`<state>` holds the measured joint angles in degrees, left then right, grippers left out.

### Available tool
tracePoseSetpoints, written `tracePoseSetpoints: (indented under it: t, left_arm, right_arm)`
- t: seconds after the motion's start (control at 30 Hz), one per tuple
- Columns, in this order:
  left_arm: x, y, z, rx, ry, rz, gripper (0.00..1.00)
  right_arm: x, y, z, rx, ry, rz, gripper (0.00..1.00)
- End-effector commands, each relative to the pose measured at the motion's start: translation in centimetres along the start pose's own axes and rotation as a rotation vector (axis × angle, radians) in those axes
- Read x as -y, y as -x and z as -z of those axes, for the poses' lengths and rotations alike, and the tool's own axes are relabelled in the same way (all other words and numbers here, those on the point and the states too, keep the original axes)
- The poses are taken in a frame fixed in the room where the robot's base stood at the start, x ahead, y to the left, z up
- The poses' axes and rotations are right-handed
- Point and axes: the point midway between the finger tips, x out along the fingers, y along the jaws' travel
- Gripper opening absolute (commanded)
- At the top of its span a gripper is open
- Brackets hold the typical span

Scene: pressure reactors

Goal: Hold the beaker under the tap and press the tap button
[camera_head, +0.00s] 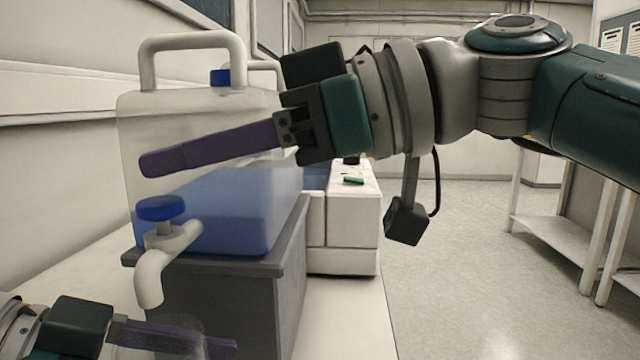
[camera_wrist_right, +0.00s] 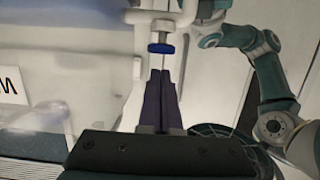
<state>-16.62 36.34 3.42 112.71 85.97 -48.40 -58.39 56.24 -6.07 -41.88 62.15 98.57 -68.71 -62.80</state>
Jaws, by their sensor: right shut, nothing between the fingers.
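A clear carboy (camera_head: 190,130) of blue liquid has a white tap (camera_head: 150,278) with a blue button (camera_head: 160,208) on top. My right gripper (camera_head: 150,164) is shut and empty. Its purple fingertips are above the button in the head view, with a visible gap. In the right wrist view, the button (camera_wrist_right: 161,48) shows just beyond the fingertips (camera_wrist_right: 160,72). A clear beaker (camera_head: 158,350) is below the tap's outlet, partly cut off by the bottom edge. My left gripper (camera_head: 222,346) appears shut on it, though the far finger is hard to see.
The carboy stands on a grey block (camera_head: 215,305) on a white bench (camera_head: 345,320). A white instrument (camera_head: 345,215) stands behind it. The wall is close on the left. Open floor (camera_head: 460,250) and a white shelf rack (camera_head: 555,235) lie to the right.

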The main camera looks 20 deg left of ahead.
Motion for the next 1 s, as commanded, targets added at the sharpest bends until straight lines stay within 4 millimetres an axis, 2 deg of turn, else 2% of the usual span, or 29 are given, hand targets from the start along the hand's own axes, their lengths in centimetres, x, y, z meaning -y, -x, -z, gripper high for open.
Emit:
tracePoseSetpoints:
  t: [0.13,0.53,0.73,1.0]
  left_arm:
    - [0.0,0.0,0.0,-0.001,0.000,0.000,0.19]
    - [0.0,0.0,0.0,-0.001,0.000,0.000,0.19]
    - [0.0,0.0,0.0,-0.001,0.000,0.000,0.19]
    - [0.0,0.0,0.0,-0.001,0.000,0.000,0.19]
  right_arm:
    - [0.0,-0.2,-1.1,0.001,-0.002,-0.001,0.00]
    - [0.0,-0.3,-1.4,0.000,-0.001,-0.001,0.00]
    - [0.0,-0.8,-3.4,-0.001,-0.002,0.000,0.00]
    - [0.0,-0.9,-3.9,0.009,-0.003,0.000,0.00]
